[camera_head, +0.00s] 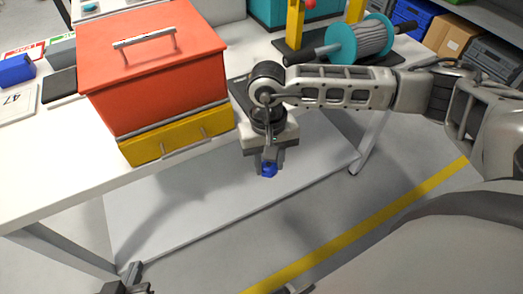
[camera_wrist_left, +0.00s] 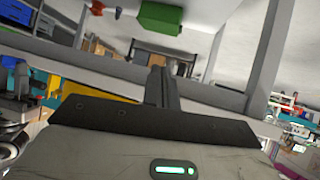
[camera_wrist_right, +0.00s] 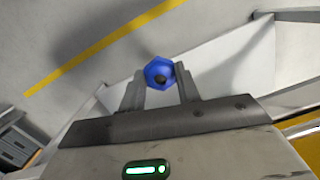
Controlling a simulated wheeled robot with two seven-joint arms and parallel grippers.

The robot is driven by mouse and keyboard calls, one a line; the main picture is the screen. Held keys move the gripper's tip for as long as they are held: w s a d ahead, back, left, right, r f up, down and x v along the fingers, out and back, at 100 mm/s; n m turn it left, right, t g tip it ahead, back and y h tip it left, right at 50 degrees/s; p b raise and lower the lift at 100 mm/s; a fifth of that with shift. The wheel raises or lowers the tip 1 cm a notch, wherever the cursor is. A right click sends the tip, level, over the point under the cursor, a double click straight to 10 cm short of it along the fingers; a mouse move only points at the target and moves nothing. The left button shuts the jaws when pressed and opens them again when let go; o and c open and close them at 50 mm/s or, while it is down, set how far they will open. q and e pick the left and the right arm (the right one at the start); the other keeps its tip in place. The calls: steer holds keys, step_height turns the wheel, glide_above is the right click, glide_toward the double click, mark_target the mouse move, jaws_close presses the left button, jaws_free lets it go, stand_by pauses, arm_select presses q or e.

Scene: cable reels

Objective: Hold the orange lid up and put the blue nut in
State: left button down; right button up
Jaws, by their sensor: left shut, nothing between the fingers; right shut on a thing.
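The orange lid (camera_head: 150,66), a tall box-shaped cover with a pale handle on top, sits down on a yellow base (camera_head: 178,134) at the table's front edge. The inside is hidden. My right gripper (camera_head: 269,165) is shut on the blue nut (camera_head: 269,171), holding it in front of the table, to the right of the yellow base. The right wrist view shows the nut (camera_wrist_right: 159,72) between the fingertips. My left gripper (camera_wrist_left: 162,72) is shut and empty, its fingers together in the left wrist view. In the head view only a dark part of it shows at the bottom left edge.
A teal cable reel (camera_head: 360,40) lies on a dark stand at the back right. A blue block (camera_head: 17,70) and a card marked 47 (camera_head: 16,102) lie left of the lid.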

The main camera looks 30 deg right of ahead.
arm_select(q)
steer(key=p, duration=0.3)
steer(key=shift+s+a+r+g, duration=0.25)
steer(key=shift+a+r+g, duration=0.05)
steer(key=shift+a+r, duration=0.1)
arm_select(e)
steer(key=w+d+r+m, duration=0.2)
steer(key=r+m, duration=0.5)
steer(key=r, duration=0.7)
steer(key=w+d+r+m+t+y, duration=0.1)
steer(key=w+d+r+m, duration=0.1)
steer(key=r+m, duration=0.6)
step_height(320, 180, up, 8)
steer(key=shift+d+f, duration=0.25)
steer(key=shift+w, duration=0.1)
